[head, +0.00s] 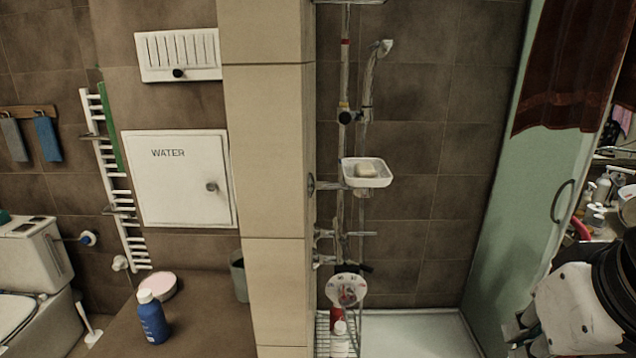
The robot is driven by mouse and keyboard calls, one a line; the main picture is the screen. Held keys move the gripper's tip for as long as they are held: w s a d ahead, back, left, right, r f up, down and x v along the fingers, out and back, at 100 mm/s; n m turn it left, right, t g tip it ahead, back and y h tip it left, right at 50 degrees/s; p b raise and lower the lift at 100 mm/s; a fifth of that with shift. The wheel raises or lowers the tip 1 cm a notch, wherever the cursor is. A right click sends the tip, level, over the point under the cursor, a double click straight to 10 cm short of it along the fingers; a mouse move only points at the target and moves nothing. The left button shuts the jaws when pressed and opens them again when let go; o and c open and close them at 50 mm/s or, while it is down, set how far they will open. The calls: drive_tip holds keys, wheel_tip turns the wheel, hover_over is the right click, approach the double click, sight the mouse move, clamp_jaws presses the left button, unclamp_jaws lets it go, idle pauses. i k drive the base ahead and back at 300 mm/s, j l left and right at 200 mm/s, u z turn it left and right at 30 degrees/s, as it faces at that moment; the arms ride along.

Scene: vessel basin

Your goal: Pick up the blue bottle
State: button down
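The blue bottle (153,320) has a white cap and stands upright on the brown counter (205,325) at the lower left of the head view. My gripper (520,335) is at the lower right edge, far to the right of the bottle and apart from it. Only part of it shows, with dark fingers beside a white housing. Whether its fingers are open or shut is not clear.
A pink-topped round container (160,284) sits just behind the bottle. A grey cup (239,275) stands by the tiled pillar (268,180), which rises between the counter and the shower. A glass door (515,190) stands behind my arm. The counter's right part is clear.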

sight(150, 313)
drive_tip(key=u, duration=1.4)
drive_tip(key=i+j+z, duration=0.15)
drive_tip(key=i+j, duration=0.85)
